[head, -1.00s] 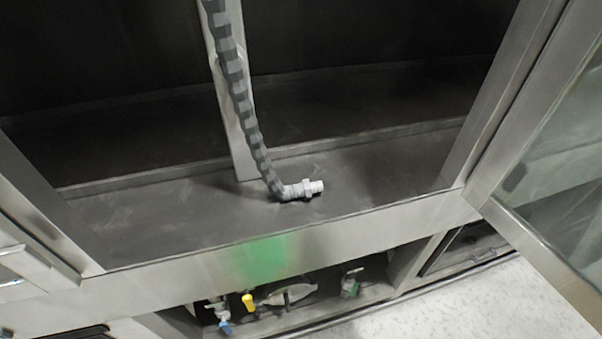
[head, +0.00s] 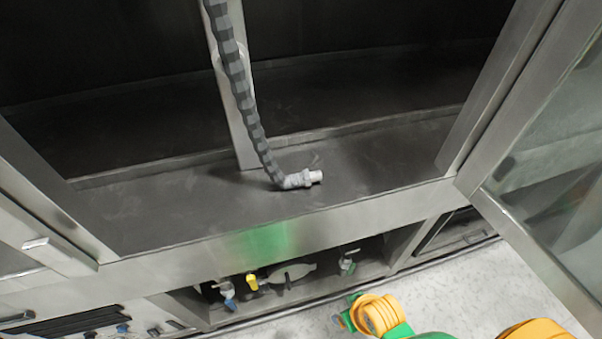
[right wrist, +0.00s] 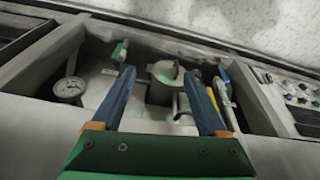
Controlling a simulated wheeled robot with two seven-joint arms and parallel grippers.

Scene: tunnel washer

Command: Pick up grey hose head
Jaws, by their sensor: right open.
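The grey hose head (head: 304,179) lies on the dark floor of the washer opening in the head view, its pale tip pointing right. It is joined to a ribbed grey hose (head: 243,95) that hangs down in front of a metal post. My right gripper (right wrist: 159,76) shows in the right wrist view with its two blue fingers spread apart and nothing held between them. It faces the lower valve compartment, and the hose head is not in that view. In the head view my right arm comes in at the bottom, below and apart from the hose head. My left gripper is not in view.
A steel sill (head: 330,220) runs along the front of the opening. An open glass door (head: 510,215) stands at the right. Below the sill is a compartment with valves, including a yellow handle (head: 252,282); a gauge (right wrist: 68,89) shows there in the right wrist view.

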